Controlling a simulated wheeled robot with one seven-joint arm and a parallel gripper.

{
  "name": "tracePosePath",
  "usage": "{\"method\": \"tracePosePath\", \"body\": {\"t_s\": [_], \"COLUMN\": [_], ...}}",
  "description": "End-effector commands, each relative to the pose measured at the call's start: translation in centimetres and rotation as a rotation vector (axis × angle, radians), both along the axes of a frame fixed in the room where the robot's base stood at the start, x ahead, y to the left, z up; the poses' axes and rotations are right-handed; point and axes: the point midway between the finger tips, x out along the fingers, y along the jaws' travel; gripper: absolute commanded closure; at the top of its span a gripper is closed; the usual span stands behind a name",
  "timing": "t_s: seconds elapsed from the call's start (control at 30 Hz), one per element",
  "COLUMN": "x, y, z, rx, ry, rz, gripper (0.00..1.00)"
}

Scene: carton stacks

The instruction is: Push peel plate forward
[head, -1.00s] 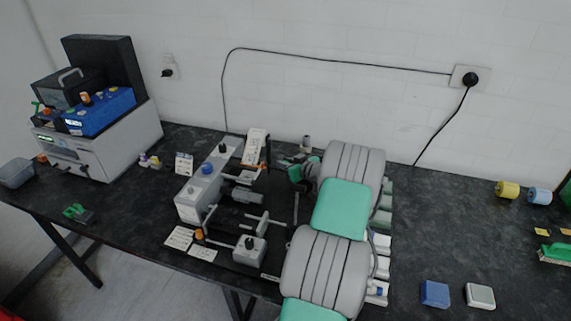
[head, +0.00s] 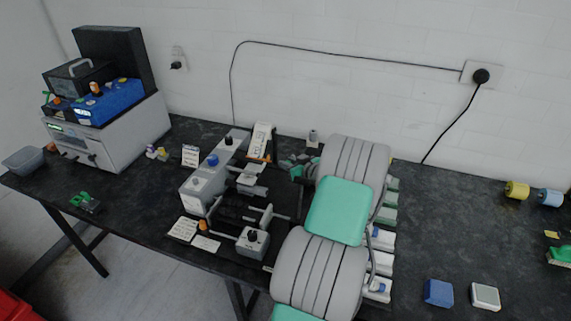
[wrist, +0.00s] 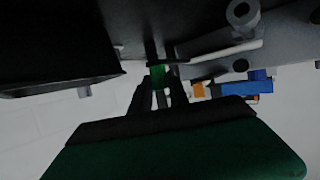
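A grey bench device (head: 200,188) with a blue knob, rods and small carriages stands mid-table in the head view. A small light plate (head: 250,172) sits on its far carriage, and a grey block with a black knob (head: 252,241) is at its near end. I cannot tell for sure which part is the peel plate. My gripper (head: 298,168) is at the device's right side, mostly hidden behind my arm. In the wrist view, my dark fingers (wrist: 160,88) have a small green piece (wrist: 158,76) between or behind them; whether they grip it is unclear.
A grey instrument (head: 105,140) carrying a blue box (head: 108,100) stands at the left. White cards lie around the device. White and green blocks line the table beside my arm. A blue block (head: 438,292) and a white block (head: 485,296) lie at right, where the table is mostly clear.

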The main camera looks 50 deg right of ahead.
Motion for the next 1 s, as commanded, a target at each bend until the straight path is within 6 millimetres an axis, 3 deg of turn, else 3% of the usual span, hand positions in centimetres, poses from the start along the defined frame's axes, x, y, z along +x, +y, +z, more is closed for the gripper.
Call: {"method": "tracePosePath", "body": {"t_s": [0.23,0.5,0.83,1.0], "x": [0.1,-0.1,-5.7,-7.0], "y": [0.1,0.1,1.3,1.7], "z": [0.0,0.1,2.2,2.9], "rx": [0.0,-0.001,-0.003,-0.001], "ry": [0.0,-0.001,0.001,0.0], "rz": [0.002,0.003,-0.001,0.001], "gripper": [0.59,0.59,0.59,0.59]}}
